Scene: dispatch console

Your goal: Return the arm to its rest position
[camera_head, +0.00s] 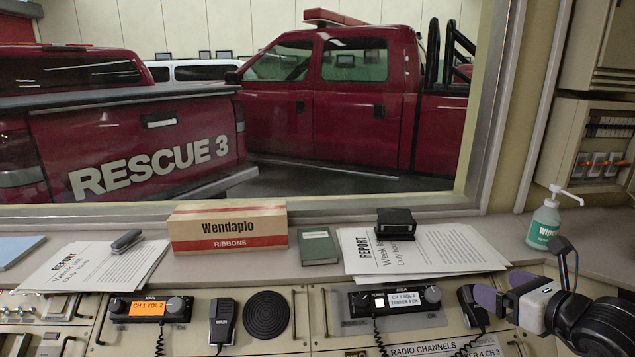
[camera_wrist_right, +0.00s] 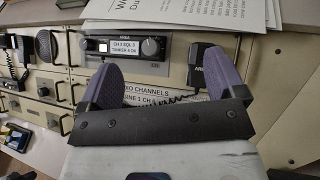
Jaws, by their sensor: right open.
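My right gripper (camera_head: 497,297) comes in from the lower right in the head view, above the right end of the console. Its purple-grey fingers also show in the right wrist view (camera_wrist_right: 158,88), spread apart with nothing between them. Beyond the fingers in the wrist view are a radio unit (camera_wrist_right: 125,46) and a hand microphone (camera_wrist_right: 203,55) on the console face. In the head view the same microphone (camera_head: 471,306) is just left of the gripper; whether they touch is unclear. My left gripper is not in view.
A pump bottle (camera_head: 544,222) stands on the ledge just behind my right gripper. Papers (camera_head: 440,250) with a black stapler-like item (camera_head: 395,223), a green book (camera_head: 318,246) and a ribbons box (camera_head: 228,228) lie along the ledge. A window is behind. Another radio (camera_head: 150,308) is at left.

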